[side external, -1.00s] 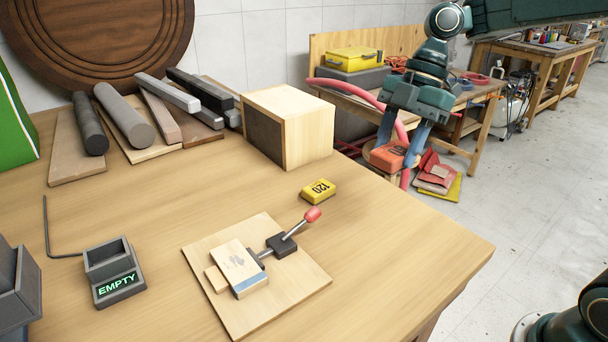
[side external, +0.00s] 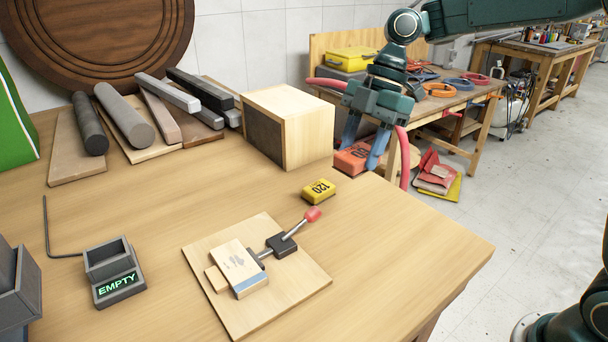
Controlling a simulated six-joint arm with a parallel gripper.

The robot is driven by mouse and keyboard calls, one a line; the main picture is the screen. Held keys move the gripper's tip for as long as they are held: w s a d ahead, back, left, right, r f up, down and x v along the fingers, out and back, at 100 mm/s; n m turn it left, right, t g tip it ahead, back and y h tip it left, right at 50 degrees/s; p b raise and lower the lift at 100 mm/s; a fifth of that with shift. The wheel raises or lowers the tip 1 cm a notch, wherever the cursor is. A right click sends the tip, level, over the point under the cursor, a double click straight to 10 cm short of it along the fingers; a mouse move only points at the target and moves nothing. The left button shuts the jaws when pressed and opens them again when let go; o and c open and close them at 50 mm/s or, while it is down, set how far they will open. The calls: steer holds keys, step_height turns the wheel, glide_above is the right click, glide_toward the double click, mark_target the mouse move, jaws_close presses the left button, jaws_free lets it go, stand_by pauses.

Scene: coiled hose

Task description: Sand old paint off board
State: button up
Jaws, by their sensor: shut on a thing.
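My gripper (side external: 364,150) has blue fingers shut on an orange-red sanding block (side external: 352,159) with dark digits on it. It holds the block in the air near the back right edge of the workbench, beside the wooden box. A yellow sanding block (side external: 319,192) marked 120 lies on the bench. A small pale board (side external: 233,262) with a greyish patch and a blue strip on its front end lies on a wooden base plate (side external: 290,290). A toggle clamp (side external: 281,245) with a red-tipped handle stands at the board's right end.
A wooden box (side external: 308,130) with a dark front stands just left of my gripper. A grey holder (side external: 115,280) with a lit EMPTY sign and a bent rod (side external: 47,225) are at left. Bars and rods (side external: 125,120) lie at the back. The bench's right front is clear.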

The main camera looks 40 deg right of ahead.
steer(key=w+a+f, duration=0.3)
steer(key=w+a, duration=0.3)
steer(key=a, duration=0.4)
glide_above(226, 255)
steer(key=d, duration=0.1)
step_height(226, 255, down, 5)
steer(key=shift+s+d+f, duration=0.1)
steer(key=shift+f, duration=1.35)
steer(key=shift+d+f, duration=0.1)
steer(key=shift+f, duration=1.3)
step_height(226, 255, down, 2)
steer(key=shift+s, duration=0.8)
steer(key=shift+c, duration=0.4)
steer(key=shift+s, duration=2.3)
steer(key=shift+w+f, duration=0.1)
steer(key=shift+w, duration=3.15)
step_height(226, 255, up, 8)
steer(key=shift+s, duration=0.1)
